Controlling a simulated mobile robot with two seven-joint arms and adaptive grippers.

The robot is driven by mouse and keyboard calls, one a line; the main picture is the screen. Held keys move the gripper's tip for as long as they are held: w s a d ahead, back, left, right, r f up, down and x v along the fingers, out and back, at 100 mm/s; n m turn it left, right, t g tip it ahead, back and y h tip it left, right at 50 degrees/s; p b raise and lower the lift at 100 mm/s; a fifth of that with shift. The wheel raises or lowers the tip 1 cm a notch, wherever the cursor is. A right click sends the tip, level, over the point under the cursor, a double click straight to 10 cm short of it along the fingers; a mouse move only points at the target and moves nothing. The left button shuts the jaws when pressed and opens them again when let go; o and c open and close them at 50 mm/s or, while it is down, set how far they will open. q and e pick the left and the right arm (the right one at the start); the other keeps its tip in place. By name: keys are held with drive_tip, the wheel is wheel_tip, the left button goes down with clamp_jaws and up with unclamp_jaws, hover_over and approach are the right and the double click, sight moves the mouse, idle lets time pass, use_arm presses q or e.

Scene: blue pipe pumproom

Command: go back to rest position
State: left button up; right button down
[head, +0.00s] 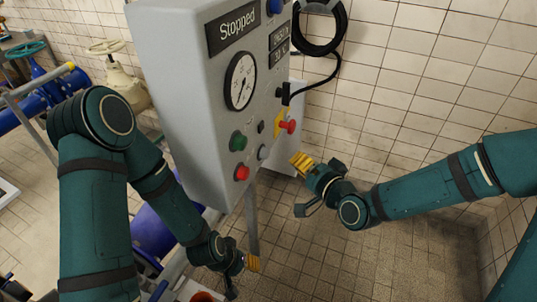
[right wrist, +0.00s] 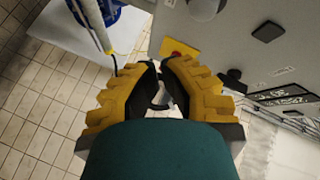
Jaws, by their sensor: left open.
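My left gripper (head: 243,266) is low in the head view, below the control box and in front of its post. It is open, and I see nothing held in it. My right gripper (head: 303,170) is in front of the panel's lower right side, near the red knob on the yellow plate. Its yellow ridged fingers also fill the middle of the right wrist view (right wrist: 160,75), with a narrow dark gap between their tips. No object shows in them.
The grey control box (head: 172,90) carries a gauge (head: 240,80), a green button (head: 238,141), a red button (head: 242,173) and a red knob (head: 291,126) on yellow. A black hose (head: 320,45) hangs on the tiled wall. Blue pipes (head: 155,222) run at left. Tiled floor is open at lower right.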

idle(0.4)
drive_tip(key=s+d+f+n+g+h, duration=0.1)
drive_tip(key=s+d+f+g, duration=0.1)
drive_tip(key=s+f, duration=0.3)
drive_tip(key=s+d+f+n+g+h+b, duration=0.1)
drive_tip(key=s+f+g, duration=0.4)
drive_tip(key=f, duration=0.9)
drive_tip(key=s+d+f+n+g+h+b, duration=0.1)
drive_tip(key=s+d+f+g+h, duration=0.2)
drive_tip(key=s+f, duration=0.3)
wheel_tip(320, 180, down, 4)
drive_tip(key=shift+s+d+r+g, duration=0.25)
drive_tip(key=shift+s+d+g, duration=0.05)
drive_tip(key=shift+s+d, duration=0.15)
